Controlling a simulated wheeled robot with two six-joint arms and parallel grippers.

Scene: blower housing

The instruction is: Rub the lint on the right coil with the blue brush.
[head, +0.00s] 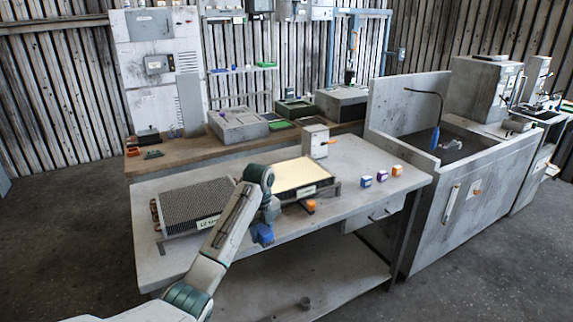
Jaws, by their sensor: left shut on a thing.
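The right coil (325,184) lies on the grey table, with a pale cream layer on its top that looks like the lint (300,172). The left coil (190,203) is dark and finned, with a label on its front edge. My left gripper (268,213) is at the front of the table, between the two coils and left of the right coil's front corner. It is shut on the blue brush (262,235), which hangs below it near the table's front edge, apart from the lint. My arm hides part of the left coil's right side. My right gripper is not in view.
Three small cubes, blue (367,181), purple (382,174) and orange (397,170), stand on the table at right. An orange item (310,206) lies before the right coil. A grey box (316,142) stands behind it. The table's front right is clear.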

